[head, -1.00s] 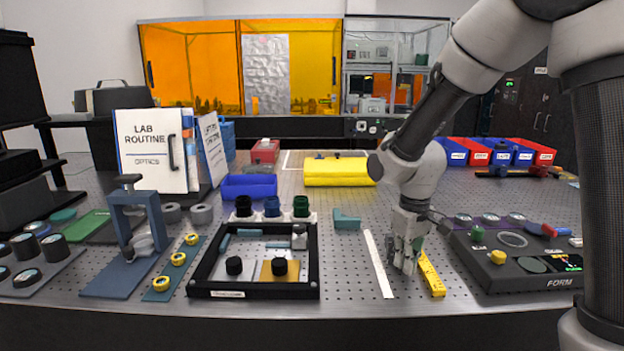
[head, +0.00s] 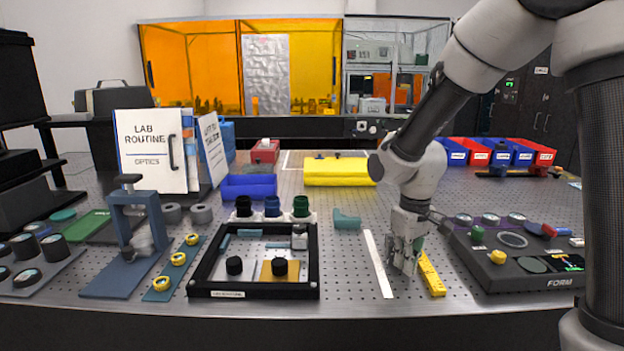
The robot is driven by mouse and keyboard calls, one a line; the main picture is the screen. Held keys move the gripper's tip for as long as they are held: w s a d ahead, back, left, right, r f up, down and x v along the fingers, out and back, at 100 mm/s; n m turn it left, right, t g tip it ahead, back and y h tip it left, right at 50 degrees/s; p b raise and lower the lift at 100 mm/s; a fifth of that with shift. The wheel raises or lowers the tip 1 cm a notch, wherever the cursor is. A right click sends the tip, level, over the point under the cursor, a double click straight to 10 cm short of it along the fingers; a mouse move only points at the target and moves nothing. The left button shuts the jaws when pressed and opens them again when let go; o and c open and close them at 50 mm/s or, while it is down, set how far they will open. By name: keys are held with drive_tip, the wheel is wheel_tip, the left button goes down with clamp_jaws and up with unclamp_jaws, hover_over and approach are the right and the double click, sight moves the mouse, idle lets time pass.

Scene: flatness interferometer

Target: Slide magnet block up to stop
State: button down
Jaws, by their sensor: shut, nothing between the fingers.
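My gripper (head: 403,267) points down just above or at the table, between a white strip (head: 377,262) and a yellow bar (head: 431,275) with dark marks. Its fingers are shut with nothing seen between them. A small green patch shows beside the fingers; I cannot tell whether it is a separate block or part of the gripper. A teal angled block (head: 346,220) lies on the table to the left of the gripper, apart from it. I cannot tell for certain which piece is the magnet block or the stop; the gripper may hide one.
A black-framed tray (head: 312,262) with knobs and small parts stands left of the white strip. A dark console (head: 520,272) with a yellow knob stands to the right. A yellow case (head: 335,172) lies behind. The perforated table is clear between the teal block and the strip.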

drive_tip(key=shift+s, duration=0.35)
wheel_tip(320, 180, up, 7)
idle(0.7)
